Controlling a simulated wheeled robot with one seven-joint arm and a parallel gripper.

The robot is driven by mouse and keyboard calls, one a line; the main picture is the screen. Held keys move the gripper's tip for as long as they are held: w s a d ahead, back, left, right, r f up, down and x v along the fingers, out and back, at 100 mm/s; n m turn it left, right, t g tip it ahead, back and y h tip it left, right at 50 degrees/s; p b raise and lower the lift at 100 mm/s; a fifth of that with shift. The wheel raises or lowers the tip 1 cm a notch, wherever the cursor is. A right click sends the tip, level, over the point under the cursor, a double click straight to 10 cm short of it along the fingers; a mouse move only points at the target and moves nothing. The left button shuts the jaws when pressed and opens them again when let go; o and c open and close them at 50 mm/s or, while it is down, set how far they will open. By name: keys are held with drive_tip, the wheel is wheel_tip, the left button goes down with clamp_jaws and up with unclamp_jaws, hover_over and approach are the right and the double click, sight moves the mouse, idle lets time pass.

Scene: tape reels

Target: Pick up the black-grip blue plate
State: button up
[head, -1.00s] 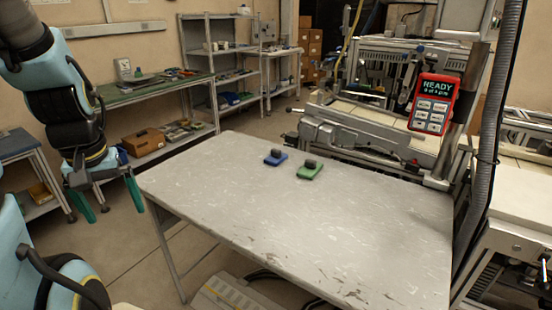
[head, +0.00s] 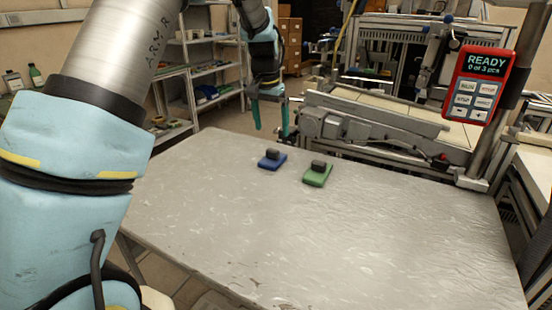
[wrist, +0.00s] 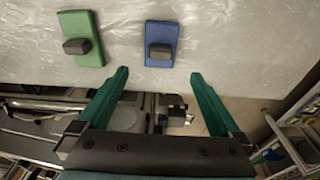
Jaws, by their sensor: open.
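The blue plate (head: 266,164) with a black grip block on top lies flat near the far edge of the grey table (head: 350,235). It also shows in the wrist view (wrist: 169,32), near the top and a little right of centre, beyond the fingertips. My gripper (head: 270,118) is above the table's far edge, just behind the blue plate, with its green fingers pointing down. In the wrist view its two fingers (wrist: 160,72) are spread wide apart with nothing between them. The gripper is apart from the plate.
A green plate (head: 318,177) with a black grip lies right of the blue one; it is at the upper left in the wrist view (wrist: 85,30). A red-framed panel (head: 480,85) reads READY, 0 of 3 pcs. Machinery (head: 370,125) stands behind the table. The near table is clear.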

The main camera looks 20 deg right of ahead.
sight(273, 150)
drive_tip(key=f, duration=0.3)
drive_tip(key=f+p, duration=0.1)
drive_tip(key=shift+w+d+f, duration=0.15)
drive_tip(key=shift+d+f, duration=0.1)
drive_tip(key=shift+d, duration=0.05)
drive_tip(key=shift+w+f+p, duration=0.1)
drive_tip(key=shift+f+p, duration=0.85)
drive_tip(key=shift+f, duration=1.85)
drive_tip(key=c, duration=1.3)
